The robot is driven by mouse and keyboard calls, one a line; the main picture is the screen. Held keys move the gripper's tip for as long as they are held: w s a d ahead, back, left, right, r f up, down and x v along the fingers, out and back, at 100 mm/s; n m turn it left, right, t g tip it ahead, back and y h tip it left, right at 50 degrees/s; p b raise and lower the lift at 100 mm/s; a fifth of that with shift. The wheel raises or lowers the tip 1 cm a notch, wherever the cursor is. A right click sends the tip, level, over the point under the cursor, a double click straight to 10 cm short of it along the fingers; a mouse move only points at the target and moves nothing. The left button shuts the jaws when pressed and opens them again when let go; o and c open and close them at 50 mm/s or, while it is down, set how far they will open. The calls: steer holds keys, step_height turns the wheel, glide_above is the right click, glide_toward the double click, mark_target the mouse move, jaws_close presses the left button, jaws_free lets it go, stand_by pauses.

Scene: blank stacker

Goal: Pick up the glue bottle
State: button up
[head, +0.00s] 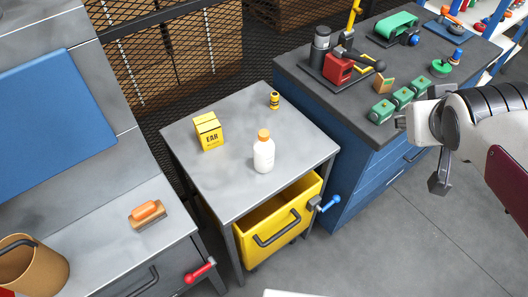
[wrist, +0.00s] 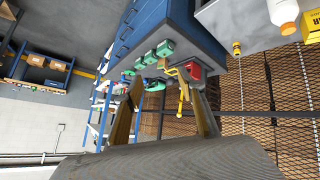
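The glue bottle (head: 264,157), white with an orange cap, stands upright on the grey top of the middle cart in the head view. In the wrist view the glue bottle (wrist: 284,11) is partly cut off at the top right edge. My gripper (head: 420,154) is at the right of the head view, well to the right of the bottle and apart from it. In the wrist view my gripper (wrist: 166,86) shows two fingers spread apart with nothing held between them.
A yellow ear-plug box (head: 209,134) and a small yellow-black bottle (head: 275,100) share the cart top (head: 225,185). A yellow drawer (head: 262,235) is open below. The blue cabinet (head: 350,165), between cart and gripper, carries green blocks (head: 382,110) and a red machine (head: 338,68).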

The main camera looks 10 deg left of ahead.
steer(key=w+a+f+n+t+y, duration=0.25)
steer(key=w+a+n, duration=0.2)
steer(key=w, duration=0.65)
steer(key=w+a+f+n+t+y, duration=0.15)
steer(key=w+a+n+y, duration=0.3)
steer(key=w, duration=0.75)
steer(key=a+f+n+g+y, duration=0.2)
steer(key=a+f+y, duration=0.1)
steer(key=a+f, duration=0.2)
steer(key=n+g+y, duration=0.5)
steer(key=g+y, duration=0.5)
glide_toward(264, 151)
step_height(264, 151, up, 4)
steer(key=w+a, duration=0.3)
steer(key=shift+d, duration=0.2)
steer(key=shift+a, duration=1.3)
